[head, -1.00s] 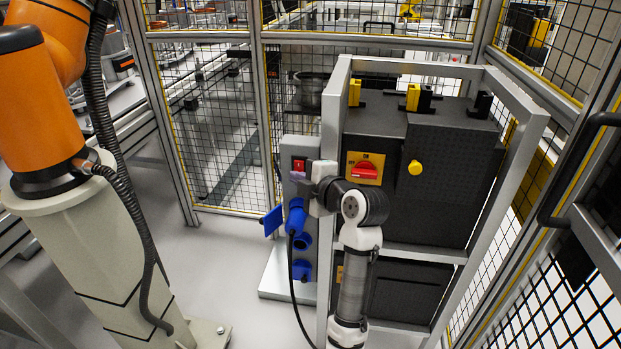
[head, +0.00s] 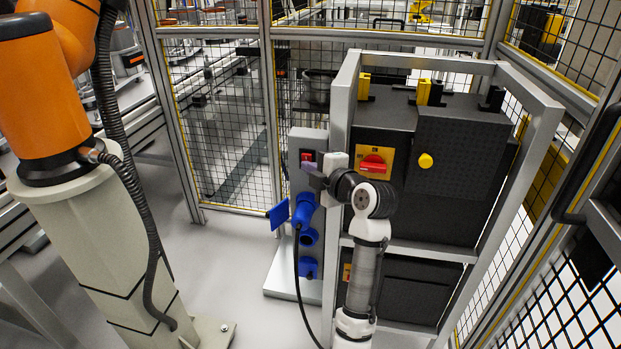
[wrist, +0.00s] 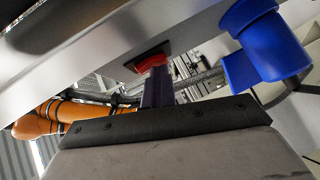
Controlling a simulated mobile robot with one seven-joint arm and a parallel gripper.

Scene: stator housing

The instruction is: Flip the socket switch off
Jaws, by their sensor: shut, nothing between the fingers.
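The socket switch (head: 306,156) is a red rocker on the upper front of a grey socket box (head: 300,140) beside the metal frame. In the wrist view the switch (wrist: 149,57) shows as a red piece in a dark surround, on the underside of the panel in that picture. My gripper (head: 311,171) is shut and empty, its tips just below and at the switch. In the wrist view the shut purple fingers (wrist: 157,88) point at the switch and overlap its lower edge. I cannot tell whether they touch it, and the rocker's position is unclear.
A blue plug (head: 304,210) with a black cable sits below the switch, with blue sockets under it. A black cabinet with a red rotary knob (head: 373,163) and a yellow button (head: 425,160) stands at right. An orange robot arm (head: 42,95) stands at left. Open floor lies between.

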